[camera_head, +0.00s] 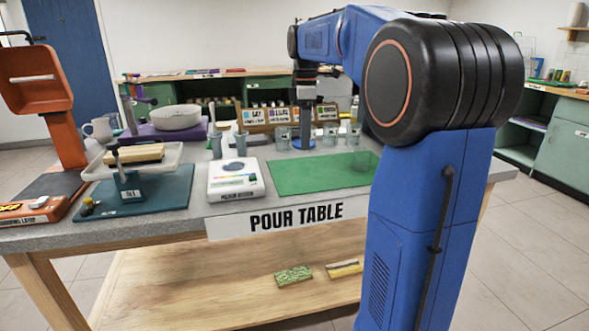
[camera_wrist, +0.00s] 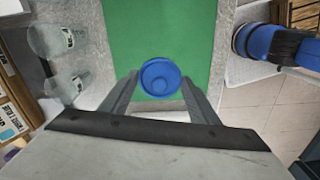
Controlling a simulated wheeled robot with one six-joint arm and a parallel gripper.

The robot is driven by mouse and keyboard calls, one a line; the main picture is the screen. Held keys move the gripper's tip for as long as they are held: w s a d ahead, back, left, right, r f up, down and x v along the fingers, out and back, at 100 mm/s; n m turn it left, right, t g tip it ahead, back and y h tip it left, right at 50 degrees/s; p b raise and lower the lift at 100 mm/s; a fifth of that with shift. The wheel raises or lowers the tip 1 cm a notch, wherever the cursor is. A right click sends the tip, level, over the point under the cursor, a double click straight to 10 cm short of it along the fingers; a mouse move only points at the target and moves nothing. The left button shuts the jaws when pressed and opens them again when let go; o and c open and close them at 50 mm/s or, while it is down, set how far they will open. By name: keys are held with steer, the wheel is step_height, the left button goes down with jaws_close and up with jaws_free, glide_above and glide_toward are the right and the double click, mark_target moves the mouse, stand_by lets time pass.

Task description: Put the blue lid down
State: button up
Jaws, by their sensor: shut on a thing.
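The blue lid (camera_wrist: 160,77) is round with a raised rim. In the wrist view it sits between the fingertips of my gripper (camera_wrist: 159,88), which is shut on it. The green mat (camera_wrist: 158,28) lies beyond and below it. In the head view my gripper (camera_head: 304,122) points down behind the green mat (camera_head: 310,175), near a row of clear cups (camera_head: 283,138). A small blue patch shows low beneath it there. I cannot tell the exact height of the lid above the table.
Clear cups (camera_wrist: 50,40) stand left of the mat in the wrist view. Labelled boxes (camera_head: 268,116) line the back. The mat's middle is bare.

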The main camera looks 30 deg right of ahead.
mark_target(304, 172)
steer(key=shift+f, duration=4.35)
steer(key=shift+f, duration=0.1)
steer(key=o, duration=1)
step_height(304, 172, up, 12)
steer(key=shift+r, duration=0.1)
steer(key=s+a+f+m+t, duration=0.1)
steer(key=s+a+f+m, duration=0.3)
steer(key=s+f, duration=0.3)
steer(key=s+a+f+m+t, duration=0.2)
steer(key=s+a+f+m, duration=0.2)
steer(key=s, duration=0.9)
steer(key=s+a+f+m+t, duration=0.1)
steer(key=s+a+f+m, duration=0.3)
steer(key=s+a+f, duration=0.4)
step_height(304, 172, down, 3)
steer(key=shift+s+f+m+t, duration=0.1)
steer(key=shift+s+m+t, duration=0.25)
steer(key=shift+s, duration=0.75)
